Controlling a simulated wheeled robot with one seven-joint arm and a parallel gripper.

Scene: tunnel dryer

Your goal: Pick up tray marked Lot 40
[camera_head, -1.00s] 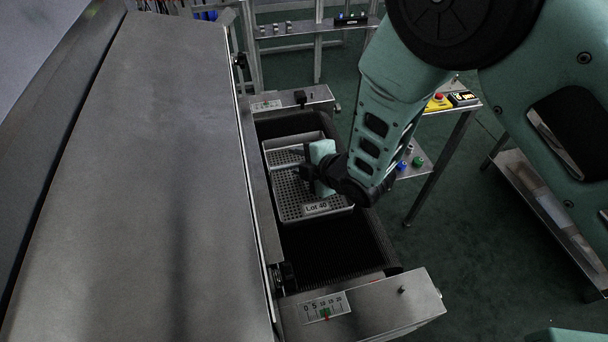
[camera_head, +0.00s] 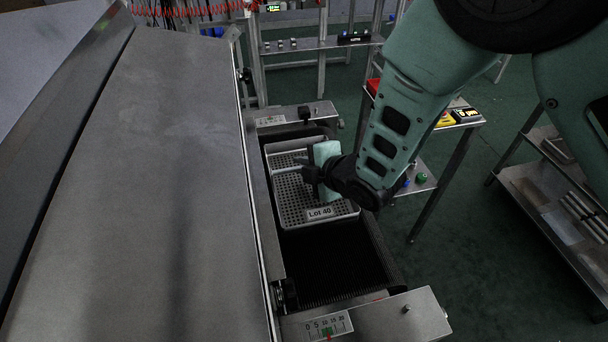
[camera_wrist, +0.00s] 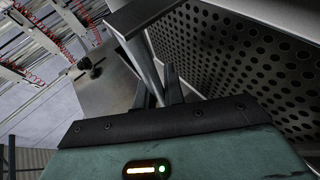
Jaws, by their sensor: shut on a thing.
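The tray marked Lot 40 (camera_head: 289,205) is a grey perforated tray with a white label on its near rim. It sits over the dark belt at the open end of the machine in the head view. Its perforated floor (camera_wrist: 240,62) fills the right of the wrist view. My gripper (camera_head: 305,167) is over the tray's middle, shut on its grey bar-like handle (camera_wrist: 143,45). My wrist hides part of the tray's right side. I cannot tell whether the tray is clear of the belt.
The large metal housing (camera_head: 160,190) runs along the left of the belt (camera_head: 335,262). A metal end plate with a scale (camera_head: 375,322) closes the near end. A side table with a yellow box (camera_head: 445,119) and a shelf cart (camera_head: 550,190) stand to the right, with green floor between.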

